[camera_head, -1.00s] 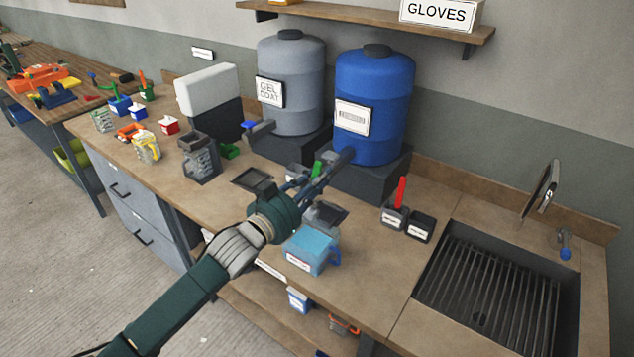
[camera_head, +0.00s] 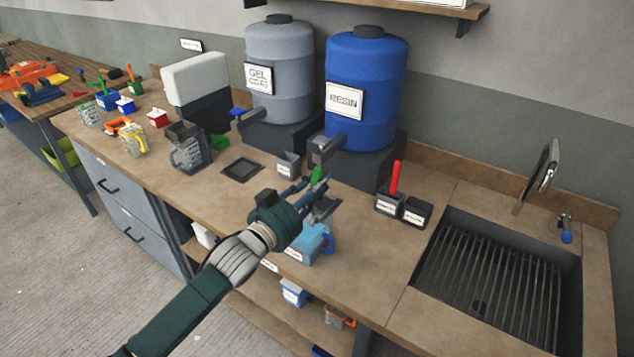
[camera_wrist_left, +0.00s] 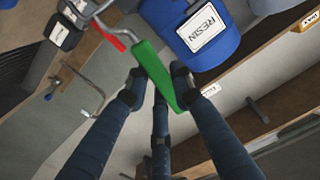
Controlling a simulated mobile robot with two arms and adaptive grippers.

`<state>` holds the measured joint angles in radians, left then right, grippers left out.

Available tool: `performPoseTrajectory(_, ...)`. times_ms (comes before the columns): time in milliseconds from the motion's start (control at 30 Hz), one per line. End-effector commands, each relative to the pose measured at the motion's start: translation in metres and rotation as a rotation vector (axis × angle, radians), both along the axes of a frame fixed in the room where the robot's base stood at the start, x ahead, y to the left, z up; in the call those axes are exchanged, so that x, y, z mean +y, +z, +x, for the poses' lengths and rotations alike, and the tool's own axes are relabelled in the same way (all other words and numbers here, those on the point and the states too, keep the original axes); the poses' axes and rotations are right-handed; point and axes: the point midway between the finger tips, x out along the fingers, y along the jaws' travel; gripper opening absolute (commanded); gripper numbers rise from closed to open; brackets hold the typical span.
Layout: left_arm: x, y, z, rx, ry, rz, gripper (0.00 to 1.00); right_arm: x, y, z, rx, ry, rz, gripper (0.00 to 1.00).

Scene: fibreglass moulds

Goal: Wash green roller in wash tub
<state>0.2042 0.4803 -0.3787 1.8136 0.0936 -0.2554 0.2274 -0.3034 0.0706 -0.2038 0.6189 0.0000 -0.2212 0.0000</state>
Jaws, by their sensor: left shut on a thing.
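My left gripper (camera_head: 318,192) is shut on the green roller. The roller's green handle (camera_wrist_left: 155,72) lies between the fingertips in the left wrist view, and its bent metal rod (camera_wrist_left: 106,14) runs out of the top. A bit of the green handle also shows in the head view (camera_head: 317,176). The roller's head cannot be made out clearly. A light-blue tub (camera_head: 304,246) with a blue handle and a label, apparently the wash tub, stands at the counter's front edge, partly hidden by the gripper, which is above and just behind it. My right gripper is not in view.
A blue resin tank (camera_head: 372,65) and a grey gel coat tank (camera_head: 290,98) stand behind. Dark holders (camera_head: 416,213), one with a red-handled tool (camera_head: 395,176), stand at the right, before the sink (camera_head: 495,290). The counter in front of the holders is clear.

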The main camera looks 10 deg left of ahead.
Motion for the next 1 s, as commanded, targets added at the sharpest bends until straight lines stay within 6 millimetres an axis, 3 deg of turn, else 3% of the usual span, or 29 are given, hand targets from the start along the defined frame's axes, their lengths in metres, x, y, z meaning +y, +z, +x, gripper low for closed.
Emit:
performPoseTrajectory(500,0.008,-0.044,0.003,0.000,0.000,0.000,0.00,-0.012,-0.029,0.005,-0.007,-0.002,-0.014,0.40)
performPoseTrajectory(1000,0.015,-0.078,0.006,0.000,0.000,0.000,0.00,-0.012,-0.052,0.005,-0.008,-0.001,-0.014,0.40)
